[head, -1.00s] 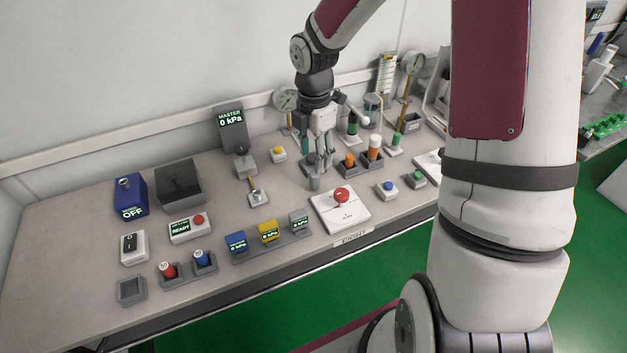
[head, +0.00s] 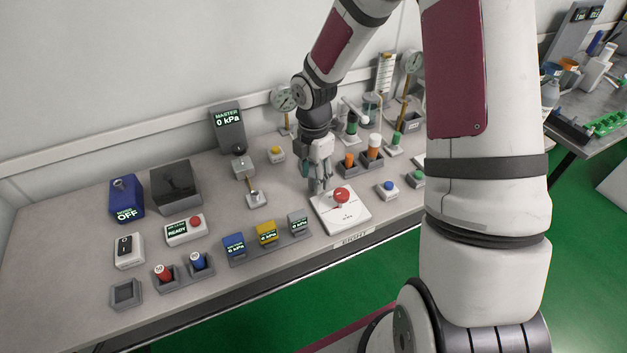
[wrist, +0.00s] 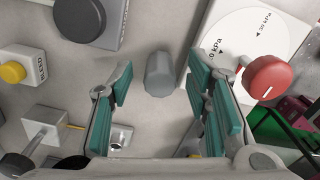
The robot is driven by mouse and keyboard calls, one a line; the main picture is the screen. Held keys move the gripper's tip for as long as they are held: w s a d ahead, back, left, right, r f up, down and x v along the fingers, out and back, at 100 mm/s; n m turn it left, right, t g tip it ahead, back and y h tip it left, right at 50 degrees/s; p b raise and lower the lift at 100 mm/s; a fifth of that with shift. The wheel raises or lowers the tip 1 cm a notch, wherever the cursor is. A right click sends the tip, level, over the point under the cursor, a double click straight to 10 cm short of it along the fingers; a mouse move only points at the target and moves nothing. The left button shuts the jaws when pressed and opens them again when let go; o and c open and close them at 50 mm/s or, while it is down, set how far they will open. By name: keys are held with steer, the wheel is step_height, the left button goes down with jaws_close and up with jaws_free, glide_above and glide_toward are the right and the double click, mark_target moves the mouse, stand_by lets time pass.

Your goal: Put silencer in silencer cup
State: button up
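A plain grey upright cylinder, which looks like the silencer (wrist: 160,73), stands on the bench in the wrist view. My gripper (wrist: 168,66) is open, with one teal-padded finger on each side of the cylinder; a gap shows on both sides. In the head view my gripper (head: 319,187) is low over the bench, just left of the red-knobbed white plate, and its fingers largely hide the cylinder. An empty square grey cup (head: 126,293) sits at the front left of the bench; I cannot tell if it is the silencer cup.
The white plate with a red knob (head: 341,195) is close beside my gripper. A dark round disc (wrist: 88,20) and a yellow button (wrist: 13,72) are near it in the wrist view. Orange bottles (head: 374,147) stand behind right.

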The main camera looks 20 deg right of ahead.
jaws_close()
steer(key=shift+r, duration=0.15)
